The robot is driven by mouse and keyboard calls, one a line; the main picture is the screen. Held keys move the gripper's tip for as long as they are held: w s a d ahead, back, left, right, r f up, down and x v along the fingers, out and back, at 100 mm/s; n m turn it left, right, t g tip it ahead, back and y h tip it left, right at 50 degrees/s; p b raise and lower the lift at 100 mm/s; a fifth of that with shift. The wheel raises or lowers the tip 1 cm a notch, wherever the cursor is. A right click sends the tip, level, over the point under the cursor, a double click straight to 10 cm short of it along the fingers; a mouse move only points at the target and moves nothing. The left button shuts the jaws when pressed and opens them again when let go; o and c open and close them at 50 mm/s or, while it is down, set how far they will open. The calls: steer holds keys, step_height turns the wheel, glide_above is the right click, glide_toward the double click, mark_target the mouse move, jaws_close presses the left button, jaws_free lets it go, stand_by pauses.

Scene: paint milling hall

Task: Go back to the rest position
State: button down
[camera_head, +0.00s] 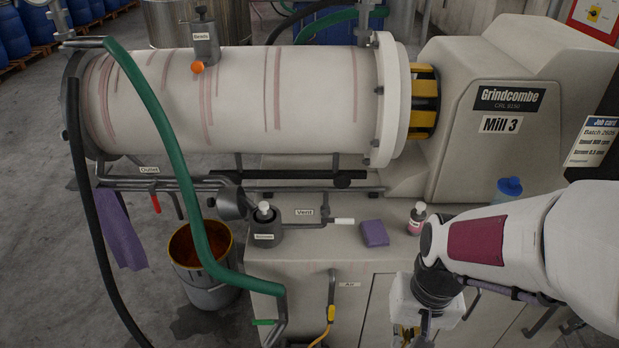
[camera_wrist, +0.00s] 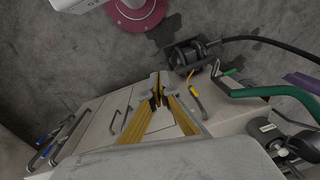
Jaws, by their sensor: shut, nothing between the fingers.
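My gripper (camera_head: 412,338) hangs below my wrist at the bottom right of the head view, in front of the mill's cabinet, with its tips cut off or hard to see. In the wrist view my gripper (camera_wrist: 158,92) shows its yellow fingers closed together, with nothing held between them. The white cabinet front (camera_wrist: 98,125) of the mill lies behind and beside the fingers in that view.
The mill's white cylinder (camera_head: 240,95) fills the upper left. A purple cloth (camera_head: 374,233), a small pink-labelled bottle (camera_head: 417,219) and a blue-capped bottle (camera_head: 508,188) stand on the ledge. A green hose (camera_head: 183,175) and a bucket (camera_head: 205,290) are at left. A pump (camera_wrist: 187,55) sits on the floor.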

steer(key=s+r+t, duration=0.2)
steer(key=r, duration=0.5)
steer(key=s+d+r+n+t+h, duration=0.1)
steer(key=s+r+t, duration=0.2)
steer(key=r, duration=0.5)
steer(key=shift+s+r+n+t, duration=0.25)
steer(key=shift+n+t, duration=0.05)
